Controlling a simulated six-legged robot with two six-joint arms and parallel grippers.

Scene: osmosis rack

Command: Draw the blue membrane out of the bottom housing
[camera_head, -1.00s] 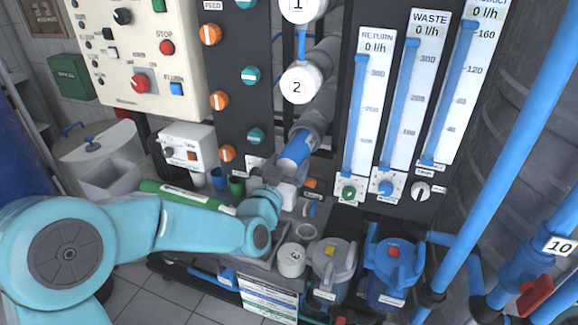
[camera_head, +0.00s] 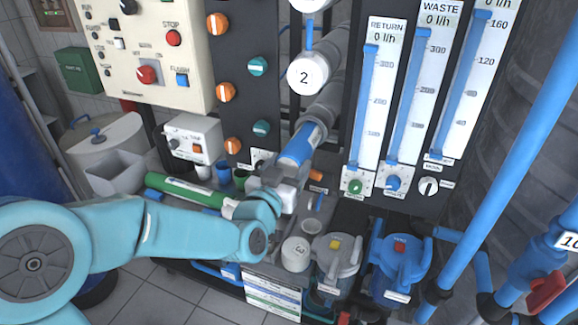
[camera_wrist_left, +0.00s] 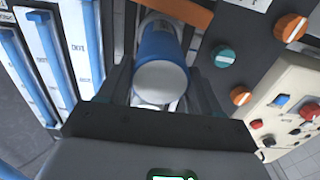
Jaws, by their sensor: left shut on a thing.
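The blue membrane (camera_head: 302,147) sticks out of the open near end of the grey bottom housing (camera_head: 325,104), tilted down toward me; its far part is hidden inside. My left gripper (camera_head: 279,180) is shut on the membrane's lower, pale end. In the left wrist view the membrane (camera_wrist_left: 162,48) shows its blue side and round grey end face, between the two dark fingers of the left gripper (camera_wrist_left: 160,98). My right gripper is not in view.
Above is the housing with white cap 2 (camera_head: 307,75). A white cap marked 3 (camera_head: 295,254) stands on the bench. A green tube (camera_head: 185,190) lies left, by my arm. Two filter housings (camera_head: 336,258) (camera_head: 400,260) stand right. Flow meters (camera_head: 375,110) rise behind.

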